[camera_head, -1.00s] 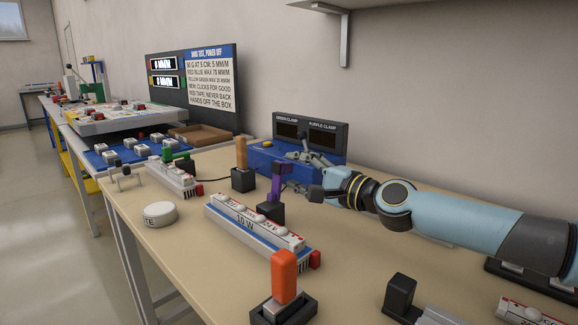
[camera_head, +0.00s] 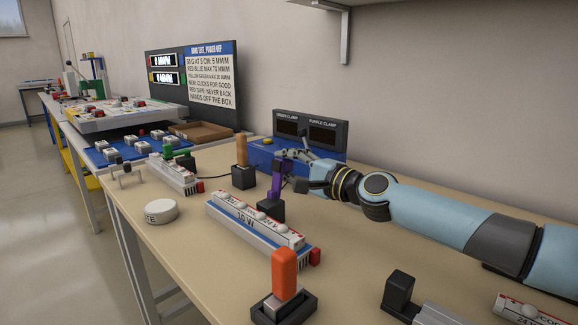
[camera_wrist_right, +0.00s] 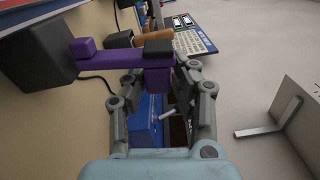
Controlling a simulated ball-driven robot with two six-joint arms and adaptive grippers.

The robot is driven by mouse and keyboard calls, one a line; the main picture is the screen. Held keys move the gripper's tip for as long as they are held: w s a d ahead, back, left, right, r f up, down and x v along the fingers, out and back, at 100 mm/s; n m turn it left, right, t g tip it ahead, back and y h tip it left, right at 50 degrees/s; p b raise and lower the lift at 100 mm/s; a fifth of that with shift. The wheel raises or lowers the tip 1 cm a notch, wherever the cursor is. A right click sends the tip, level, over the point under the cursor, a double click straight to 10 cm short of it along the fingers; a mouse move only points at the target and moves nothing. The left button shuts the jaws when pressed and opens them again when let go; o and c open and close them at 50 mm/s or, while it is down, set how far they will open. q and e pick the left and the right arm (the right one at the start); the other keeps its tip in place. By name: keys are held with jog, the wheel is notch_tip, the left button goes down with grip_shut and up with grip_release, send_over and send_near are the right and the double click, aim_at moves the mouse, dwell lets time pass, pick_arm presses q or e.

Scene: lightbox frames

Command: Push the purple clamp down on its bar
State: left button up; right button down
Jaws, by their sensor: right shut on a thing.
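The purple clamp (camera_head: 276,182) stands upright on a black base (camera_head: 270,209) in the middle of the bench. It also shows large in the right wrist view (camera_wrist_right: 115,62), lying sideways there, with a black end. My right gripper (camera_head: 286,157) reaches in from the right at the clamp's upper end. In the wrist view its fingers (camera_wrist_right: 160,78) lie on either side of the clamp's end and are shut on it; the exact contact is partly hidden. My left gripper is not in view.
A blue box (camera_head: 262,158) with a dark panel labelled green clamp and purple clamp stands behind. A white labelled bar (camera_head: 250,226) lies in front, and an orange-handled clamp (camera_head: 284,272) is nearer. A brown-handled post (camera_head: 242,156) stands to the left, beside a green clamp (camera_head: 178,157).

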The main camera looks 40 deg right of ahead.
aim_at(276, 172)
jog(key=shift+f, duration=0.3)
jog(key=shift+r, duration=0.1)
jog(key=shift+s+a+r+n+p, duration=0.1)
jog(key=shift+a+r+n+p, duration=0.25)
jog(key=shift+n+p, duration=0.3)
jog(key=shift+a+r+n+p, duration=0.15)
jog(key=shift+a+n+p, duration=0.45)
jog(key=shift+n, duration=0.55)
jog(key=shift+s+a+n+p, duration=0.1)
jog(key=shift+a+n+p, duration=0.15)
jog(key=shift+a+n, duration=0.45)
jog(key=shift+s+a+n+p, duration=0.1)
jog(key=shift+a+n+p, duration=0.2)
jog(key=shift+n, duration=0.7)
jog(key=c, duration=1.1)
grip_release()
jog(key=shift+c, duration=0.2)
jog(key=shift+r, duration=0.15)
jog(key=shift+w, duration=0.1)
